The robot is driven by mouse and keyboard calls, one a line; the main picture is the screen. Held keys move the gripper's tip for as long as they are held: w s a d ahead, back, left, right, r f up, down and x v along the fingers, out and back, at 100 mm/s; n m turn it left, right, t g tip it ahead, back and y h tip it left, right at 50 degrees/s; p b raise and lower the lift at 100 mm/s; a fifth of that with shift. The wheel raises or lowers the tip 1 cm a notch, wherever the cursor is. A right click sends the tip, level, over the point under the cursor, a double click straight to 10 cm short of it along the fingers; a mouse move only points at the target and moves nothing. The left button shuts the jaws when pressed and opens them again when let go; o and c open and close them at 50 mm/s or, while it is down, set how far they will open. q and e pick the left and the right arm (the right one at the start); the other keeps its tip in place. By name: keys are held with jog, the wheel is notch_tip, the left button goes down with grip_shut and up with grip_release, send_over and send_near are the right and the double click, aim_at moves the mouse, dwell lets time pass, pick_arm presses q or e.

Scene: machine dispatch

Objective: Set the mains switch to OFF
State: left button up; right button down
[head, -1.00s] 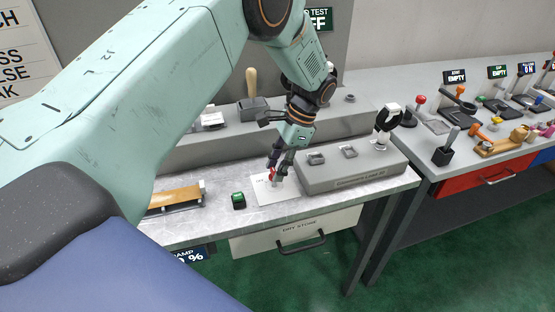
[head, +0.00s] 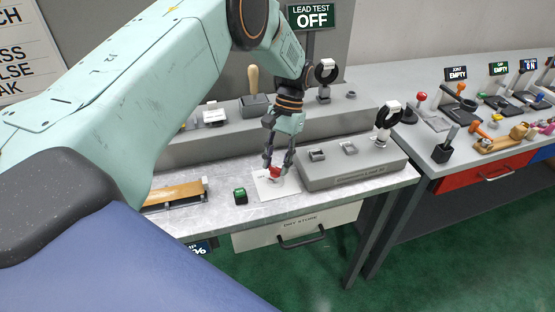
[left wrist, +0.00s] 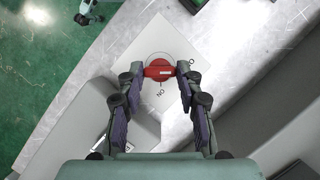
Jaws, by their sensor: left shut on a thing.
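The mains switch is a red rotary knob (head: 275,173) on a white plate (head: 268,192) on the bench. In the left wrist view the red knob (left wrist: 159,70) has its bar lying across the picture. The letters ON are upside down on the plate (left wrist: 168,38), below the knob. Another label to the right of the knob is only partly legible. My left gripper (head: 276,166) reaches down over the knob. My right gripper is not in view.
A grey raised box (head: 352,172) with a black ring fitting (head: 388,116) is close on the right. A LEAD TEST sign (head: 313,17) reads OFF. A drawer (head: 290,232) is below the bench edge.

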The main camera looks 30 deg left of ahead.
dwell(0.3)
pick_arm(q)
jog(key=o, duration=1.1)
jog(key=shift+o, duration=0.2)
jog(key=v, duration=1.2)
jog(key=shift+s, duration=0.1)
